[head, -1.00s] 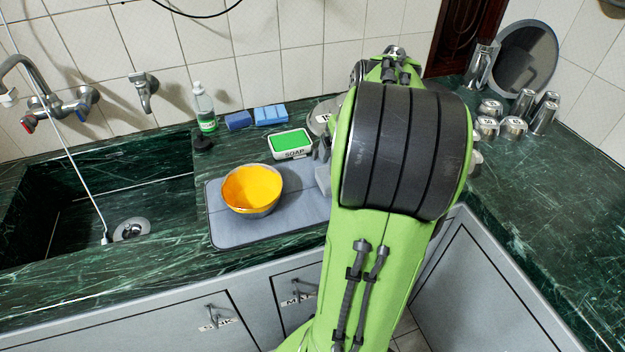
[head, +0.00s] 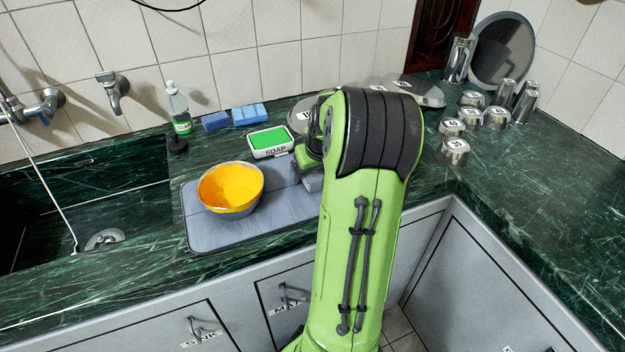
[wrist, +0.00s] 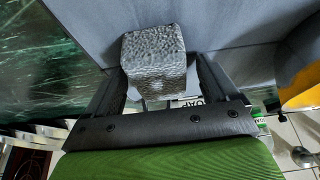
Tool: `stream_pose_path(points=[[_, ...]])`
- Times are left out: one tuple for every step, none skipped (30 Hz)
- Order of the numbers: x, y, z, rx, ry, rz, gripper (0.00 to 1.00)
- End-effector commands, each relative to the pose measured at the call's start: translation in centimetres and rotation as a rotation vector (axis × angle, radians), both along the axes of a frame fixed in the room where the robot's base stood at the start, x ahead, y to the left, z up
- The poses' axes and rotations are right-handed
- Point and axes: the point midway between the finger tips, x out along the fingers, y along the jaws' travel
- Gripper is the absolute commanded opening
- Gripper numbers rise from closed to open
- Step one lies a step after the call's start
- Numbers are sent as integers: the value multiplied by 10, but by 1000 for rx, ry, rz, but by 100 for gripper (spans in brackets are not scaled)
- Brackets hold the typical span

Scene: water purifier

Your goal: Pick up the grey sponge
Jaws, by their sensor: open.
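The grey sponge (wrist: 153,58) is a rough block in the wrist view, on or just above the grey mat (head: 215,235). My gripper (wrist: 160,72) is open, with one dark finger on each side of the sponge. The sponge's near end lies between the fingers. I cannot tell whether either finger touches it. In the head view my gripper (head: 307,168) is low over the right part of the mat, partly hidden by my arm. A small light-grey patch beneath it may be the sponge.
An orange-yellow bowl (head: 231,190) stands on the mat, left of my gripper. A green soap box (head: 270,142), blue sponges (head: 250,114) and a soap bottle (head: 178,110) stand behind. Metal weights (head: 453,127) and cups are at the right. The sink is left.

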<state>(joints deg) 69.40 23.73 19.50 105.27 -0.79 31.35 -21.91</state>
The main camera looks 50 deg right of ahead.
Motion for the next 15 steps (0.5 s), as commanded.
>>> stream_pose_path(points=[[0, 0, 2, -1, 0, 0, 87], [0, 0, 2, -1, 0, 0, 87], [0, 0, 2, -1, 0, 0, 84], [0, 0, 2, -1, 0, 0, 80], [0, 0, 2, -1, 0, 0, 75], [0, 0, 3, -1, 0, 0, 69], [0, 0, 3, -1, 0, 0, 64], [0, 0, 3, -1, 0, 0, 60], [0, 0, 2, -1, 0, 0, 54], [0, 0, 2, -1, 0, 0, 49], [0, 0, 2, -1, 0, 0, 44], [0, 0, 3, -1, 0, 0, 38], [0, 0, 3, -1, 0, 0, 34], [0, 0, 3, -1, 0, 0, 32], [0, 0, 3, -1, 0, 0, 32]])
